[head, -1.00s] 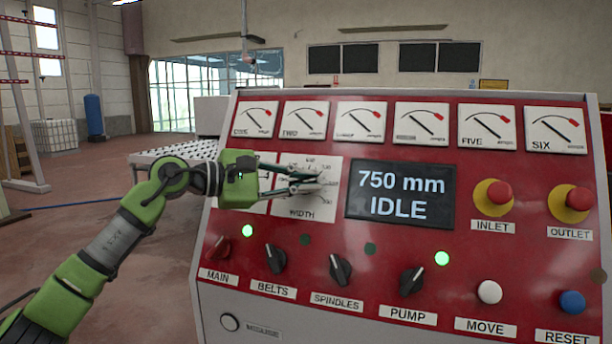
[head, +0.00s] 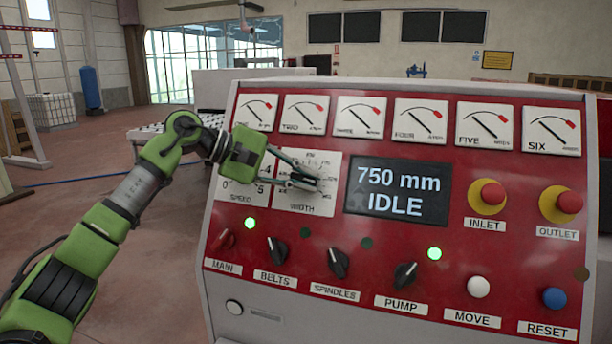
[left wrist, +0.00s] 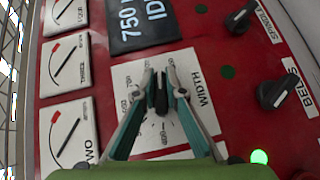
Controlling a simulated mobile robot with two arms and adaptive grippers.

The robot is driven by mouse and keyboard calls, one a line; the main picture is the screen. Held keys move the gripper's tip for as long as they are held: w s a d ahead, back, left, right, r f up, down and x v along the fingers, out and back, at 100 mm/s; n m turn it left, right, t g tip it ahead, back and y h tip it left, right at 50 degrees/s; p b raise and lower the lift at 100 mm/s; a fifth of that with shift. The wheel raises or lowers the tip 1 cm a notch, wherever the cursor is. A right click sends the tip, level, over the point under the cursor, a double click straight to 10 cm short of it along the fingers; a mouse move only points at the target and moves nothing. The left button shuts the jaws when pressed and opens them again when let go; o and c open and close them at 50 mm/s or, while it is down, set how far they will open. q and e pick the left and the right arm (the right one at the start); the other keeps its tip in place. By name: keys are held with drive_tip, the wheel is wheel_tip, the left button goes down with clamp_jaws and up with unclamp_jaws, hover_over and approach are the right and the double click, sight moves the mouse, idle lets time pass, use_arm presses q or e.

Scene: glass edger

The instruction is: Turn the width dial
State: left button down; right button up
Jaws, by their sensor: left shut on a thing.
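The width dial is a dark knob (left wrist: 160,98) on a white plate marked WIDTH (head: 291,203), left of the display. My left gripper (head: 312,182) reaches it from the left. In the left wrist view its two fingers (left wrist: 161,92) are shut on the knob, one on each side. The fingers cover most of the knob in the head view. The display (head: 397,192) reads 750 mm and IDLE. My right gripper is not in view.
The SPEED plate (head: 236,196) lies just left, partly behind my gripper. Below are the MAIN, BELTS (head: 277,250), SPINDLES and PUMP switches. Red INLET (head: 487,196) and OUTLET buttons sit at the right. Several gauges line the top of the red panel.

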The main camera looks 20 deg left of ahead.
use_arm(q)
drive_tip(key=shift+w+a, duration=0.1)
drive_tip(key=shift+a, duration=0.1)
drive_tip(key=c, duration=2.1)
unclamp_jaws()
drive_tip(key=shift+w+a+f, duration=0.1)
drive_tip(key=shift+f, duration=0.05)
drive_tip(key=shift+a, duration=0.15)
drive_tip(key=v, duration=1.1)
drive_tip(key=shift+s+a+r, duration=0.2)
drive_tip(key=shift+a, duration=0.1)
